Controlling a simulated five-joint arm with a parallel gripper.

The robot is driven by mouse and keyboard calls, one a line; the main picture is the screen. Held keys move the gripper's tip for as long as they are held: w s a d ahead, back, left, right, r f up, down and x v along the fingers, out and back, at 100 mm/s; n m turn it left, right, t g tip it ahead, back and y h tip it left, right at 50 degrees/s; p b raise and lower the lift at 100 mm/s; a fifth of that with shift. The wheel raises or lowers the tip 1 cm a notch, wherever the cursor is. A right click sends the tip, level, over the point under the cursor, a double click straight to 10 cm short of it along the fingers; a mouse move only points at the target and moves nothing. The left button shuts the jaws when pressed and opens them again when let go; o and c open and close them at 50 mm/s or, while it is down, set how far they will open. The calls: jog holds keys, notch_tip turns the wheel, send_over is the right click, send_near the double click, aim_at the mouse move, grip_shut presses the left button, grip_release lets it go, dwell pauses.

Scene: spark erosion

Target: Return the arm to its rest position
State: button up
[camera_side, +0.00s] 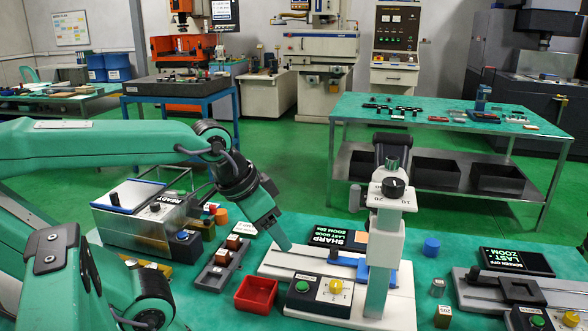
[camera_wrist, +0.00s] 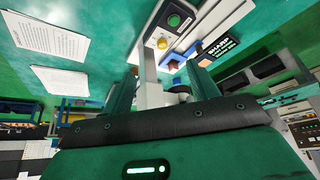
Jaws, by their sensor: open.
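My arm reaches in from the left in the side view, and my gripper (camera_side: 283,243) points down and to the right, close to the white base of the scope stand (camera_side: 386,240). In the wrist view my gripper (camera_wrist: 162,90) shows two green fingers spread apart with nothing held between them. The stand's post and knob show between and behind the fingers. I cannot tell whether a fingertip touches the base. A small screen (camera_side: 340,238) behind the base reads "SHARP".
A red tray (camera_side: 256,294) and a grey block holder (camera_side: 222,262) lie left of the stand. A metal box reading "READY" (camera_side: 148,215) stands beside my arm. A second instrument (camera_side: 520,295) is at right. White sheets (camera_wrist: 50,38) lie on the green mat.

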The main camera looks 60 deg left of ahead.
jog(key=shift+s+a+f, duration=0.1)
jog(key=shift+s+f, duration=0.3)
jog(key=shift+f, duration=0.25)
